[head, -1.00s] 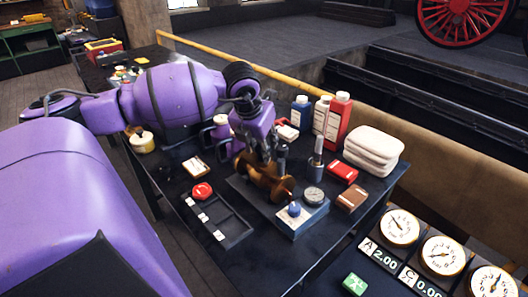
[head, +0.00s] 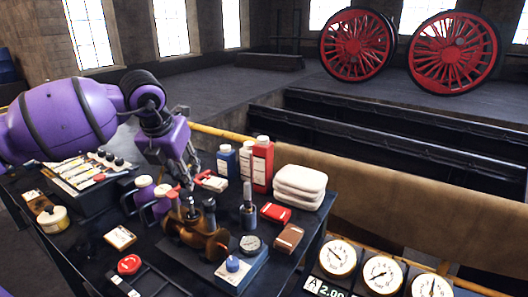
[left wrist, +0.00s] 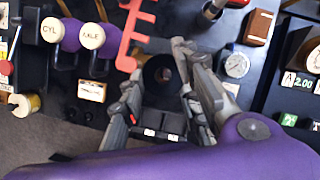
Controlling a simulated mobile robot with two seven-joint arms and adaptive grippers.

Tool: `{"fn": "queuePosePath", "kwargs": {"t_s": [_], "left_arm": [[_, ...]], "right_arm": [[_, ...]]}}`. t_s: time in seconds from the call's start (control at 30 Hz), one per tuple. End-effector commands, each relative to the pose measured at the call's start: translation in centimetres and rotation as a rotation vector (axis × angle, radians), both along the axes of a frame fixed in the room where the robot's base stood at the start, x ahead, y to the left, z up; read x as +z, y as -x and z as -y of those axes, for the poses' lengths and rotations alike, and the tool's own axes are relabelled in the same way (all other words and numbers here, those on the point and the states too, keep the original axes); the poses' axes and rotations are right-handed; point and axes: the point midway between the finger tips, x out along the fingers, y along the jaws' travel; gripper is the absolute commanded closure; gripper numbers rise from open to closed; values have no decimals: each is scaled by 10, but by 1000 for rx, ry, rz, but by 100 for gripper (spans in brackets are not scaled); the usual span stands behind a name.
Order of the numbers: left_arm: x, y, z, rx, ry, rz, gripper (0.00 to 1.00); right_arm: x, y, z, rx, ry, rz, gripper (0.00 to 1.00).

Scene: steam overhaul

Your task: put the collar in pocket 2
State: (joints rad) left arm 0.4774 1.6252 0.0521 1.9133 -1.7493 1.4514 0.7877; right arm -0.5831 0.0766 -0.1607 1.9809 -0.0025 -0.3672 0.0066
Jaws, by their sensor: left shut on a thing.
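My left gripper (head: 190,182) hangs over the far side of the dark bench, behind the bronze casting (head: 195,238). In the left wrist view my left gripper (left wrist: 158,78) is shut on a dark round piece with a central opening, which I take to be the collar (left wrist: 152,88). In the head view the fingertips and the held piece are hard to make out. The pocket tray (head: 150,284) lies at the near left of the bench, cut off by the frame's bottom edge. Its white labels (left wrist: 160,134) show in the wrist view, too small to read. My right gripper is not in view.
A red knob (head: 129,264) and a label card (head: 120,237) lie near the tray. Bottles (head: 262,165), folded cloths (head: 300,184), a dial gauge (head: 250,244) and a blue block (head: 240,272) crowd the right.

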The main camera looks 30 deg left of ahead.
Motion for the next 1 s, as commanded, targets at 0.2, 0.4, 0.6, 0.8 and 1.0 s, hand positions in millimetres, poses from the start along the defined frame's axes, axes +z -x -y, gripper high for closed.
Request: {"fn": "queuePosePath", "kwargs": {"t_s": [0.2,0.4,0.6,0.8,1.0], "left_arm": [[1,1,-1,-51,2,-1,100],[-3,8,-3,-277,3,-3,100],[-21,24,-4,-575,5,-7,100],[-43,39,2,-878,5,0,100],[-65,54,15,-1208,5,3,100]], "right_arm": [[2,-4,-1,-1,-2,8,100],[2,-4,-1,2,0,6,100],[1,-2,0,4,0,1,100],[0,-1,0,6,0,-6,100],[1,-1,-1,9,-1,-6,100]]}}
